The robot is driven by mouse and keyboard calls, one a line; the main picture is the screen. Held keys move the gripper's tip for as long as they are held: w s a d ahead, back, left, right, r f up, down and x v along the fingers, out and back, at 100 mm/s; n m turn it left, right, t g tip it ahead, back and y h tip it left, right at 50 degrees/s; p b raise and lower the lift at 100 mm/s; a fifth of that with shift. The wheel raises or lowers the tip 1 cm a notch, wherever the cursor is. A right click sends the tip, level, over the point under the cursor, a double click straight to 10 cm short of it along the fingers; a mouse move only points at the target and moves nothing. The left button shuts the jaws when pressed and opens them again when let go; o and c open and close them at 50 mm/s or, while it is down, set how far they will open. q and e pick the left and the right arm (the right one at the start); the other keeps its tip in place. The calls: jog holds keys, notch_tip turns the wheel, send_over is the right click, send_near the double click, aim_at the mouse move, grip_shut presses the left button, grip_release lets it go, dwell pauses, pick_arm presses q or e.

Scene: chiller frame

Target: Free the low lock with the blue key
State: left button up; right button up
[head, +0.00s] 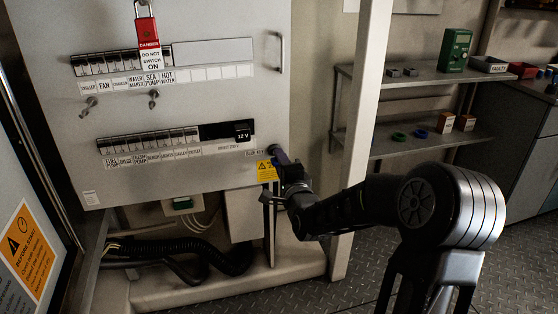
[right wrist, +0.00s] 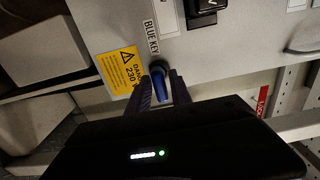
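The blue key (right wrist: 159,86) is at the lower right corner of the panel, beside the BLUE KEY label (right wrist: 152,37). In the right wrist view, the two dark fingers of my right gripper (right wrist: 161,88) stand on either side of the blue key. I cannot tell whether they press on it. A red padlock (head: 147,32) with a danger tag hangs at the top of the panel. I cannot make out a separate low lock. My left gripper is out of view.
The panel (head: 200,100) carries two breaker rows, a black 12 V block (head: 242,131) and a handle (head: 281,52). A yellow warning label (head: 266,171) is close by my gripper. A pale post (head: 362,120) stands to the right, before shelves with small items.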

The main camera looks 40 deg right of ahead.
jog(key=shift+c, duration=0.7)
jog(key=shift+f+n+b, duration=0.1)
jog(key=shift+n+b, duration=0.35)
jog(key=shift+n, duration=0.05)
jog(key=shift+s+n+b, duration=0.1)
jog(key=shift+n+b, duration=0.35)
jog(key=shift+n, duration=0.05)
jog(key=shift+w+f+n, duration=0.1)
jog(key=shift+w+n, duration=0.1)
jog(key=shift+n, duration=0.2)
jog(key=shift+s, duration=0.1)
